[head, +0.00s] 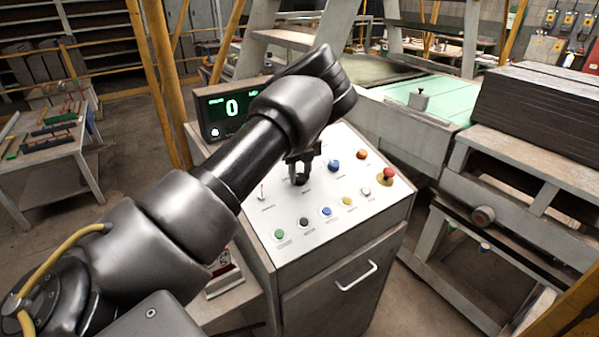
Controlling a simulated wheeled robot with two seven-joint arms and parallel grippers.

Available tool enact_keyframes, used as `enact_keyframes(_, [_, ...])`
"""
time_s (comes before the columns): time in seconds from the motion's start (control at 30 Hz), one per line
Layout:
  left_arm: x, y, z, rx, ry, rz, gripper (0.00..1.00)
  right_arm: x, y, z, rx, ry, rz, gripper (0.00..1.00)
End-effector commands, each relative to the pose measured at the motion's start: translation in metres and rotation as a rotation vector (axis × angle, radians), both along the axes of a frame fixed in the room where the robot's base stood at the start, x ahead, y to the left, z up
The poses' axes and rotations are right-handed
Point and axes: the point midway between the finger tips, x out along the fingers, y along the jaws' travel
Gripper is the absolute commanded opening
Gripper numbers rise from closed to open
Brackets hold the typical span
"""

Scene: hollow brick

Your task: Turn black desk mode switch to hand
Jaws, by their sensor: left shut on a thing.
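The control desk (322,193) stands in front of me with a white sloped top. The black mode switch (300,181) is on the upper left part of that top, mostly covered by my gripper. My left gripper (301,173) points down over the desk and is shut on the black switch. The switch's pointing direction and its labels are too small and covered to read. My right gripper is not in view.
Around the switch are a small lever (262,192), a blue knob (333,166), an orange button (362,154) and a red emergency button (385,176). A row of coloured buttons lies along the front. A display (231,106) reading 0 stands behind, partly covered by my arm.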

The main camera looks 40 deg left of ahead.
Motion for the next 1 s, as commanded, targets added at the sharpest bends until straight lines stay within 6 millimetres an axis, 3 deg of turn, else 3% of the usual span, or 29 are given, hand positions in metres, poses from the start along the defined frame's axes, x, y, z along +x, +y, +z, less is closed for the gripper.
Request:
enact_keyframes(0.6, [0.004, -0.001, 0.002, 0.044, 0.133, -0.492, 0.11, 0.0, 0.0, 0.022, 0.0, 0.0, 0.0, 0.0])
enact_keyframes(1.0, [0.005, -0.002, 0.001, 0.064, 0.192, -0.708, 0.11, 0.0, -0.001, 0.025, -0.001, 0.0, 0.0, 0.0])
